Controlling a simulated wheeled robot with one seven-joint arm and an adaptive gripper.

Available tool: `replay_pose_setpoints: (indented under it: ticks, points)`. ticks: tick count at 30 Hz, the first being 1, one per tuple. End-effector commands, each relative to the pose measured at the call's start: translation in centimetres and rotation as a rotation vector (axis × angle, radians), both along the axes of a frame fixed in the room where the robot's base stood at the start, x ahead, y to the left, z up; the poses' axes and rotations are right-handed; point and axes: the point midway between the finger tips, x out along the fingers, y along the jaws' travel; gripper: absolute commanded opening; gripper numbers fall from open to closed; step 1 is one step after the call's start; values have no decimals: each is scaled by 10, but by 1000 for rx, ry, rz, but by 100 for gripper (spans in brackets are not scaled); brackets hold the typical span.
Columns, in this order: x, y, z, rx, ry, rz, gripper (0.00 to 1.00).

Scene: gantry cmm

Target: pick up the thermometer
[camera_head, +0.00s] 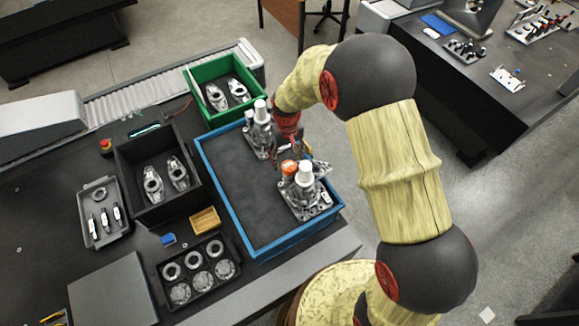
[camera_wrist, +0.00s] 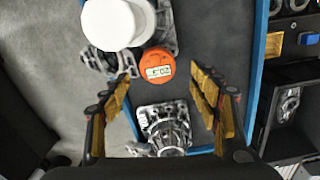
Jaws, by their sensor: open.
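The thermometer is a round orange device (camera_wrist: 157,66) with a small digital display. In the wrist view it is just above the middle, beside a white-topped cylinder (camera_wrist: 110,22). In the head view it shows as a small orange disc (camera_head: 289,168) next to the white cylinder on a metal casting in the blue-rimmed tray. My gripper (camera_wrist: 163,80) is open and empty, its two yellow-padded fingers spread left and right with the thermometer between their lines, near the tips. I cannot tell the gap in depth. In the head view my gripper (camera_head: 290,150) is partly hidden.
The blue-rimmed tray (camera_head: 215,165) holds a second metal casting (camera_head: 258,135), also seen low between my fingers (camera_wrist: 165,125). A green bin (camera_head: 192,88), a black bin (camera_head: 125,165) and a parts rack (camera_head: 205,245) stand to the left. The tray's left middle is clear.

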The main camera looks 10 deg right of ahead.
Motion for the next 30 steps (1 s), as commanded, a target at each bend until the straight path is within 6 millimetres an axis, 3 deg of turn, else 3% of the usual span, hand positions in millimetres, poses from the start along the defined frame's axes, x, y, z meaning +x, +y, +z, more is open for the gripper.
replay_pose_setpoints:
  ticks: [7,17,30]
  points:
    - [-1,-4,-34,-1,3,0,62]
    - [-1,-4,-40,0,1,0,61]
    - [-1,-4,-40,0,1,0,36]
